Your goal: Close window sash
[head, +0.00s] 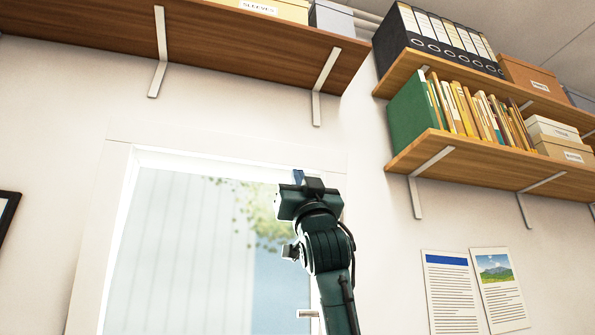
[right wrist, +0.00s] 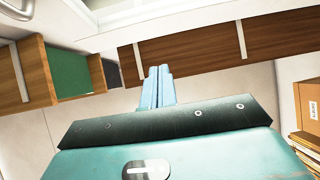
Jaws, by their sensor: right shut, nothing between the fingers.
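The window sash (head: 190,250) is a pale pane in a white frame in the head view. Its lower part is cut off by the picture's bottom edge. A small light-coloured piece (head: 307,313), perhaps a latch or handle, shows beside my right arm low on the right side of the window. My right gripper (head: 298,177) points up in front of the window's upper right corner. Its blue fingers (right wrist: 157,88) are together and empty in the right wrist view. I cannot tell whether they touch the frame. My arm hides part of the window's right side. My left gripper is out of view.
A wooden shelf (head: 250,40) on metal brackets hangs above the window. Two more shelves at right hold binders (head: 440,40), books (head: 470,108) and boxes (head: 540,75). Two printed sheets (head: 452,290) are on the wall below. A dark picture frame (head: 8,212) is at far left.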

